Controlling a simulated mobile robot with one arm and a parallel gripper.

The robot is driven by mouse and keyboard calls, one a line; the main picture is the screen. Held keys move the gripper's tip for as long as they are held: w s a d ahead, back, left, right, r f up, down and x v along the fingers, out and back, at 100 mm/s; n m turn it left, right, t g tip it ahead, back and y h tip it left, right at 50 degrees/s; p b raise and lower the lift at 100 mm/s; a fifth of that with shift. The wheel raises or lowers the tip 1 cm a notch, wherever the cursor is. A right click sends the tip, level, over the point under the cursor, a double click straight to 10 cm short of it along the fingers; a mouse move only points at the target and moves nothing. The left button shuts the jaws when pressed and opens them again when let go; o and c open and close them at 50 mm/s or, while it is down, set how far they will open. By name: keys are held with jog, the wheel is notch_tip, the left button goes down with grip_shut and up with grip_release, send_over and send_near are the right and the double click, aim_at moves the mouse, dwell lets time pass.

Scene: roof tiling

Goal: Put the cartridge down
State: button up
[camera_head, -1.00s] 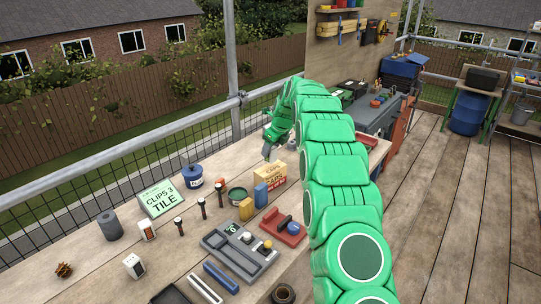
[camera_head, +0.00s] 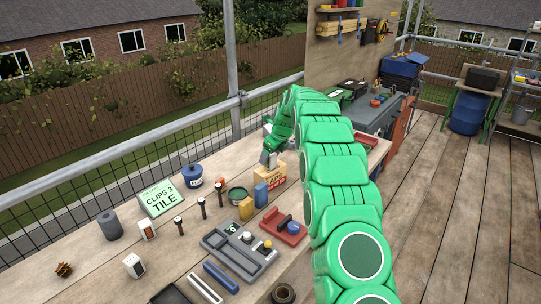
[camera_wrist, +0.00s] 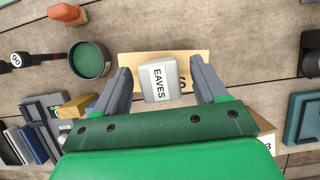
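A pale grey cartridge (camera_wrist: 147,90) with a white label reading EAVES shows in the wrist view. It lies between the two fingers of my gripper (camera_wrist: 162,78), with a narrow gap visible on each side, so the gripper looks open around it. Behind it is a tan box face (camera_wrist: 200,60) with black lettering, partly hidden. In the head view my gripper (camera_head: 268,160) points down at the yellow lettered box (camera_head: 270,177) on the bench. The cartridge cannot be made out clearly there. I cannot tell what it rests on.
On the bench near the gripper are a green round tin (camera_head: 237,195), a blue block (camera_head: 261,194), a yellow block (camera_head: 246,208), a red tray (camera_head: 285,228) and a grey tray (camera_head: 240,250). A CLIPS TILE box (camera_head: 161,198) stands left. Bare wood lies between them.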

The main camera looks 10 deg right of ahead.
jog(key=shift+r, duration=0.1)
jog(key=v, duration=1.2)
jog(key=s+a+r+n+g, duration=0.1)
jog(key=s+r+n, duration=0.25)
jog(key=s, duration=0.45)
jog(key=s+r+n, duration=0.2)
jog(key=s+n, duration=0.2)
jog(key=s, duration=0.4)
jog(key=s+d+f+n+g+h, duration=0.1)
jog(key=s+n, duration=0.8)
jog(key=s, duration=1.5)
jog(key=s+d+f+n+g+h, duration=0.2)
jog(key=s+n, duration=0.8)
jog(key=s, duration=1.5)
jog(key=shift+d+f+g, duration=0.2)
jog(key=shift+f+g, duration=0.3)
jog(key=shift+f, duration=0.2)
